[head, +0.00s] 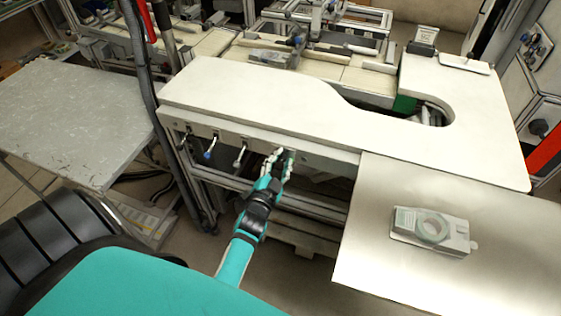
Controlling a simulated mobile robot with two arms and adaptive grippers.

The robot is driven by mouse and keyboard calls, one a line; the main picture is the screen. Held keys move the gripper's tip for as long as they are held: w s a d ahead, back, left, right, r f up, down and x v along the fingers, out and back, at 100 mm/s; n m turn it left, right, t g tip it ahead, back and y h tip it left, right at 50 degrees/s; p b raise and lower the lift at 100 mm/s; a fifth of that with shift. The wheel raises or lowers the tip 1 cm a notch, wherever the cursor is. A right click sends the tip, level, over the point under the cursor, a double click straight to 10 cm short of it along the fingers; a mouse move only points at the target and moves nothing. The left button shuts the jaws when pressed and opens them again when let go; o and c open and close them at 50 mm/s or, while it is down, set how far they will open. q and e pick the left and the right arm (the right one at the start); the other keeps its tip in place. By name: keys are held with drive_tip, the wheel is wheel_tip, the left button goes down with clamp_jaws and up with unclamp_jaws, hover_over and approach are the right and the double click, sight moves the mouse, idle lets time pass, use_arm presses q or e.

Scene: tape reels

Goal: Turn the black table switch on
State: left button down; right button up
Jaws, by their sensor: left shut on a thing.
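The white table's front panel (225,137) carries a row of small controls below the tabletop. A dark lever (187,135) is at the left, then a lever with a blue tip (209,150), then a pale lever (240,156). My left gripper (281,156) is at this panel, right of these levers. Its fingers are shut on a small part at the panel, mostly hidden between them. I cannot tell whether this part is the black table switch, or whether it is on. My right gripper is not in view.
The white tabletop (270,98) is clear at the front. A metal sheet (385,275) at the right bears a grey device with a round ring (432,228). A grey table (62,115) stands at the left. A dark cable (146,80) hangs beside the white table.

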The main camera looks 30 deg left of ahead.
use_arm(q)
drive_tip(key=c, duration=1.1)
unclamp_jaws()
drive_tip(key=shift+w, duration=0.1)
wheel_tip(320, 180, up, 10)
